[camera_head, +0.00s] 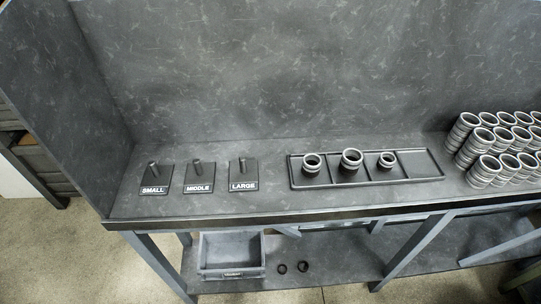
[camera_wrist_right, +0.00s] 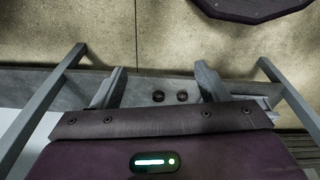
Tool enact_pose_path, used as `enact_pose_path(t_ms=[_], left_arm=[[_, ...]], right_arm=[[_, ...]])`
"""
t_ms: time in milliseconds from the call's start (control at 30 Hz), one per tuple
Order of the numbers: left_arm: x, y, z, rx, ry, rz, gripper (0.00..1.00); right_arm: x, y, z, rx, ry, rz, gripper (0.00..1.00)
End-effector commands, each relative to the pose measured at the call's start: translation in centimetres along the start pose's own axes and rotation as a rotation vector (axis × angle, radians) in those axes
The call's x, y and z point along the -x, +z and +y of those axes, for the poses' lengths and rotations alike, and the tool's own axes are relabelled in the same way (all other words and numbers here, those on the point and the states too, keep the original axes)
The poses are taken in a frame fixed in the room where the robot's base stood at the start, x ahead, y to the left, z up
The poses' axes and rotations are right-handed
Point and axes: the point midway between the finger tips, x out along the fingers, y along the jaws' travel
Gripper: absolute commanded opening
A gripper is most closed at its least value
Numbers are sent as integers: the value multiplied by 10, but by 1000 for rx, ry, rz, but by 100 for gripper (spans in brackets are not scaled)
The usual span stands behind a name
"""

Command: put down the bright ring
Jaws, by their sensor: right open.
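A long black tray (camera_head: 420,167) lies on the workbench in the head view. Bright metallic rings top dark pieces in its left three compartments: the left ring (camera_head: 312,161), the middle ring (camera_head: 351,158) and the right ring (camera_head: 387,160). Which one is the task's bright ring I cannot tell. The tray's rightmost compartment is empty. My right gripper (camera_wrist_right: 161,84) shows in the right wrist view with its fingers wide apart and nothing held between them. Neither gripper shows in the head view.
Three black posts labelled SMALL (camera_head: 154,177), MIDDLE (camera_head: 198,177) and LARGE (camera_head: 243,174) stand left of the tray. Many stacked metallic rings (camera_head: 489,165) fill the bench's right. Below are a grey bin (camera_head: 231,273) and two dark rings (camera_head: 282,268), also in the wrist view (camera_wrist_right: 158,96).

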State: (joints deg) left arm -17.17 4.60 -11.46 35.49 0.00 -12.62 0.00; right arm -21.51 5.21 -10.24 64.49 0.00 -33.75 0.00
Motion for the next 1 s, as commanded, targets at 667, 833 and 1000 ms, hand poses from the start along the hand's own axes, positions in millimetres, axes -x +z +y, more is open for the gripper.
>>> enact_pose_path(t_ms=[667, 833, 1000], left_arm=[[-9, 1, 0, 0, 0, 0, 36], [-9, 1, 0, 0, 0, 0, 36], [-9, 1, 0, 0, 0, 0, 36]], right_arm=[[-66, 137, -3, 15, -4, -60, 68], [-66, 137, -3, 15, -4, -60, 68], [-66, 137, -3, 15, -4, -60, 68]])
